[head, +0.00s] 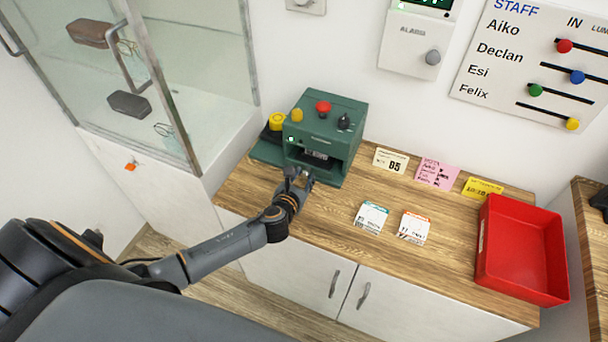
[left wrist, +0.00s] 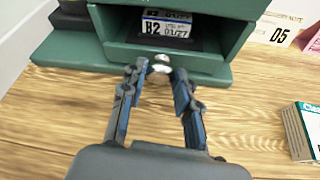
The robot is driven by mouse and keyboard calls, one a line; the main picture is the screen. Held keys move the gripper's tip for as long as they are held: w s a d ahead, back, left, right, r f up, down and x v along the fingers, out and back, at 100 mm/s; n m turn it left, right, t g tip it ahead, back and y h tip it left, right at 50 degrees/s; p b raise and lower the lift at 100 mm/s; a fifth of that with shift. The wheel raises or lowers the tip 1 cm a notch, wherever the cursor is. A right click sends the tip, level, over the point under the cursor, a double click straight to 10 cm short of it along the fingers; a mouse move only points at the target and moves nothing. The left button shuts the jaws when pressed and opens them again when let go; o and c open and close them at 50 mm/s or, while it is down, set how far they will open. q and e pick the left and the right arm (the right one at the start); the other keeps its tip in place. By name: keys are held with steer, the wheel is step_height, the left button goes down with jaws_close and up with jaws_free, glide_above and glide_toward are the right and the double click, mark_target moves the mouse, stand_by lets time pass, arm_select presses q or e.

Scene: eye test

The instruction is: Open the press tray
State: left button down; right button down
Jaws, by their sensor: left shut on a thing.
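The green press (head: 341,133) stands on the wooden counter against the wall, with a red button, a yellow knob and a black knob on top. In the left wrist view, the press tray (left wrist: 205,62) shows at its low front opening, with a round pale knob (left wrist: 161,60) on its front. A small box labelled "B2 01/27" (left wrist: 167,27) sits inside the opening. The tray looks roughly flush with the press. My left gripper (head: 299,178) is at the press front, its fingers (left wrist: 158,78) shut on the knob. My right gripper is not in view.
Two small boxes (head: 370,217) (head: 414,228), several note cards (head: 391,160) and a red bin (head: 524,290) lie to the right on the counter (head: 330,235). A glass cabinet (head: 160,80) stands at left. Counter in front of the press is clear.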

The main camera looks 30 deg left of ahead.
arm_select(q)
steer(key=s, duration=0.3)
steer(key=s+p, duration=0.1)
steer(key=s, duration=0.3)
steer(key=s+p, duration=0.1)
steer(key=s, duration=0.3)
steer(key=shift+s+d, duration=0.15)
steer(key=shift+d, duration=0.2)
steer(key=c, duration=1)
jaws_free()
steer(key=v, duration=1.2)
steer(key=shift+f, duration=0.1)
